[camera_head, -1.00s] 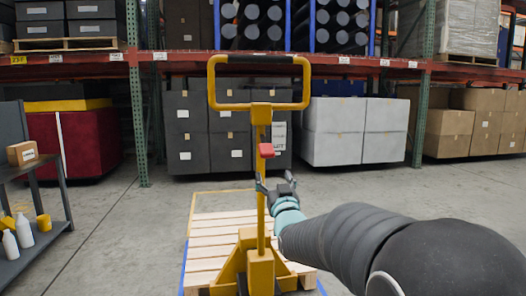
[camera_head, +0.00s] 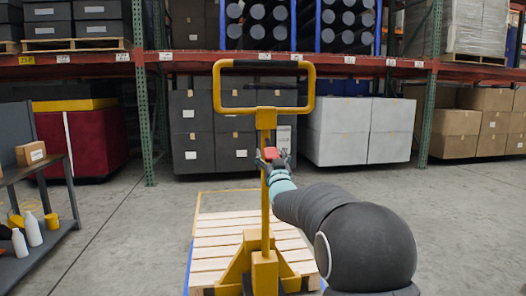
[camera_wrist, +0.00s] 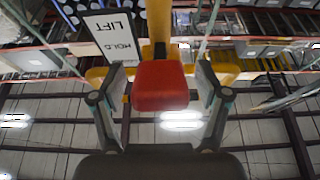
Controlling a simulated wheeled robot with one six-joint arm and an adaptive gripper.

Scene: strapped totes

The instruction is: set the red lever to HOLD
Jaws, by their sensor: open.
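The red lever (camera_head: 270,153) sits on the mast of a yellow pallet jack (camera_head: 266,215), below its looped handle. In the wrist view the red lever (camera_wrist: 161,85) is a red block between my two fingers. A white label (camera_wrist: 118,38) with LIFT and HOLD, seen upside down, is to its left in that view. Which word the lever is set to, I cannot tell. My gripper (camera_head: 272,164) is open at the lever, one finger on each side in the wrist view. A gap shows beside the lever on both sides. In the head view my gripper partly hides the lever.
A wooden pallet (camera_head: 222,240) lies around the jack's base. A dark shelf cart (camera_head: 35,250) with bottles and a small box stands at the left. Racking with a red beam (camera_head: 340,66), dark crates and cartons stands behind. The floor at the right is clear.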

